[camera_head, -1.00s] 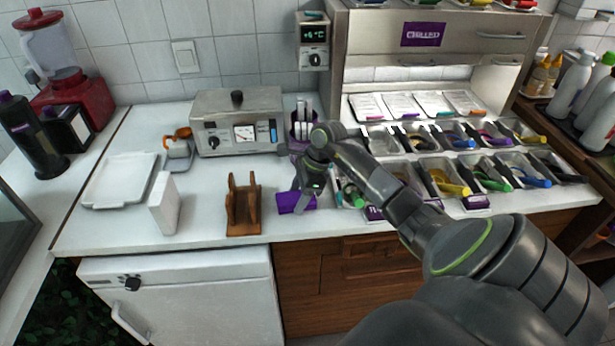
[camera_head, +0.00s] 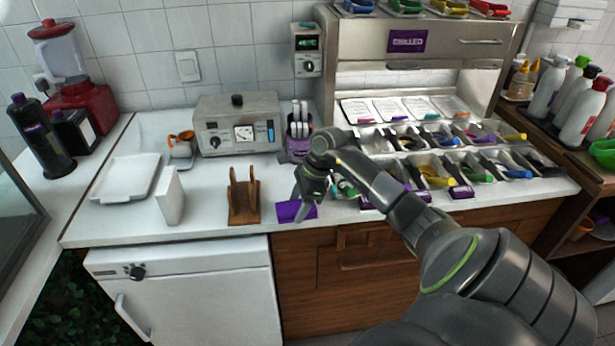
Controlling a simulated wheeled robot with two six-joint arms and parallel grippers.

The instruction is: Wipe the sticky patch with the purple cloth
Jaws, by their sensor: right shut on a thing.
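The purple cloth (camera_head: 290,211) lies flat on the white counter near its front edge, just right of the wooden rack. My right gripper (camera_head: 303,212) points down onto the cloth and is shut on it, at its right part. The sticky patch cannot be made out; the cloth, the gripper or the arm may hide it. My left gripper is not in view.
A wooden rack (camera_head: 243,197) stands close to the left of the cloth, with a white block (camera_head: 171,196) farther left. A purple holder with white-handled tools (camera_head: 299,137) and a metal appliance (camera_head: 238,124) stand behind. Topping trays (camera_head: 432,171) fill the right side.

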